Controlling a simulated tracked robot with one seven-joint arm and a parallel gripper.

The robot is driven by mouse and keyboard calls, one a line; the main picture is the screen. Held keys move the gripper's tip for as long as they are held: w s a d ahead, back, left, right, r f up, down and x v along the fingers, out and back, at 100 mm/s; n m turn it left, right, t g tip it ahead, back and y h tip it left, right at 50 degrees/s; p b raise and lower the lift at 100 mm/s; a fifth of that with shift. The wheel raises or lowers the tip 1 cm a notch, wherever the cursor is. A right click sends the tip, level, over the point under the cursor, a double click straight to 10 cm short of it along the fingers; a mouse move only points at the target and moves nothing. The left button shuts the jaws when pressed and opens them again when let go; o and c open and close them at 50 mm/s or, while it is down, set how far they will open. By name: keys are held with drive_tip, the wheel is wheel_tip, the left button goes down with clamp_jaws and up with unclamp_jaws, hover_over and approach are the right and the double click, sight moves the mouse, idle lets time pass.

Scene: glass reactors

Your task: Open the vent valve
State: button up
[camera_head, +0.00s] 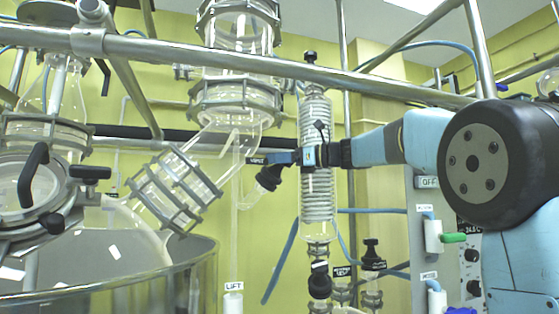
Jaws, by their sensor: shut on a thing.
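My gripper (283,158) reaches in from the right, in front of the coiled glass condenser. Its fingertips are shut on the vent valve, whose black knob (268,179) shows just below and left of them on a slanted glass neck. A small dark label (257,160) sits beside the fingertips; its print is too small to read surely. The fingers hide part of the valve, so its exact turn cannot be told.
The coiled condenser (317,200) stands upright close behind my gripper. A steel rail (240,65) crosses above. Clamped glass pipes (180,188) and a large vessel (195,262) are at left. A control panel (470,250) with valves and knobs is at lower right.

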drive_tip(key=n+g, duration=0.2)
drive_tip(key=n, duration=0.1)
drive_tip(key=n+g, duration=0.3)
drive_tip(key=shift+s+f, duration=0.1)
drive_tip(key=shift+s, duration=0.05)
drive_tip(key=n+g, duration=0.1)
drive_tip(key=n, duration=0.1)
drive_tip(key=n+g+h, duration=0.1)
drive_tip(key=n, duration=0.1)
drive_tip(key=n+g+h, duration=0.1)
drive_tip(key=n+g, duration=0.1)
drive_tip(key=shift+s+f+n, duration=0.2)
drive_tip(key=shift+s+n, duration=0.1)
drive_tip(key=shift+s, duration=0.05)
drive_tip(key=shift+h, duration=0.3)
drive_tip(key=o, duration=1)
drive_tip(key=shift+c, duration=0.2)
